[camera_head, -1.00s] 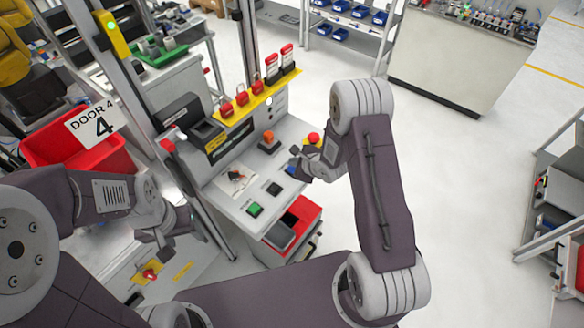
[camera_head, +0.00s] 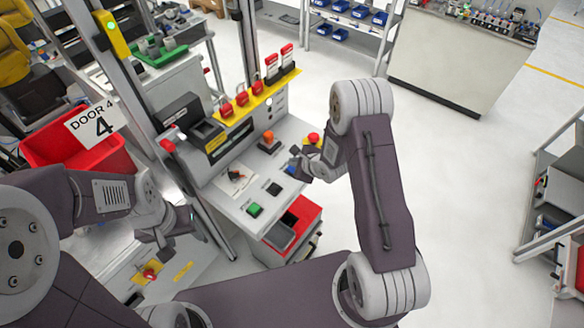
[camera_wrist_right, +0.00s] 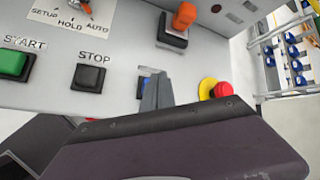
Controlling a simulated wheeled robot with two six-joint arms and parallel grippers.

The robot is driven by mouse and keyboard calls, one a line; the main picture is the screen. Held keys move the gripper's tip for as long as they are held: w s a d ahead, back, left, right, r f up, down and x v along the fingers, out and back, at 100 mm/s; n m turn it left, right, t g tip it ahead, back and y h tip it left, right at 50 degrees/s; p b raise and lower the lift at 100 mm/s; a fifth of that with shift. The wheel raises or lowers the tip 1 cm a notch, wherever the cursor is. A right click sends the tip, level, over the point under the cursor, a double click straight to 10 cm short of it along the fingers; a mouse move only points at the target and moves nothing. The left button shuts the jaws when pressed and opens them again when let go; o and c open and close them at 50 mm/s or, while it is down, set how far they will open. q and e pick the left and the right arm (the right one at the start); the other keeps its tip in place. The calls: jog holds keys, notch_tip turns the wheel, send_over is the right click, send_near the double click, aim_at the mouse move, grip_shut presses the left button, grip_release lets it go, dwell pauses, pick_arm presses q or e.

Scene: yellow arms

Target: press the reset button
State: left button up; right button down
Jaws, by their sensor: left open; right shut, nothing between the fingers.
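The control panel (camera_head: 225,190) is a light grey sloped desk. A blue button (camera_head: 290,169) sits on it near the right gripper. In the right wrist view the blue button (camera_wrist_right: 142,90) shows only partly behind the fingers; any label is hidden. My right gripper (camera_head: 295,158) is shut and empty, its fingertips at the blue button; I cannot tell whether they touch it. In the right wrist view its fingers (camera_wrist_right: 157,92) overlap the button's right side. My left gripper (camera_head: 163,243) is open and empty, low at the left, away from the panel.
A black STOP button (camera_wrist_right: 88,77) and green START button (camera_wrist_right: 14,64) lie left of the blue one. A red emergency button (camera_wrist_right: 221,90) on yellow is at its right. An orange-handled selector (camera_wrist_right: 180,22) is behind. A red bin (camera_head: 80,145) stands at the left.

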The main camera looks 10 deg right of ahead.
jog(key=shift+f, duration=0.15)
jog(key=shift+f, duration=0.3)
jog(key=shift+f+b, duration=0.4)
dwell(0.8)
jog(key=shift+r+p, duration=0.85)
jog(key=shift+p, duration=0.05)
notch_tip(320, 180, up, 5)
jog(key=p, duration=0.5)
jog(key=shift+r, duration=0.15)
dwell(0.3)
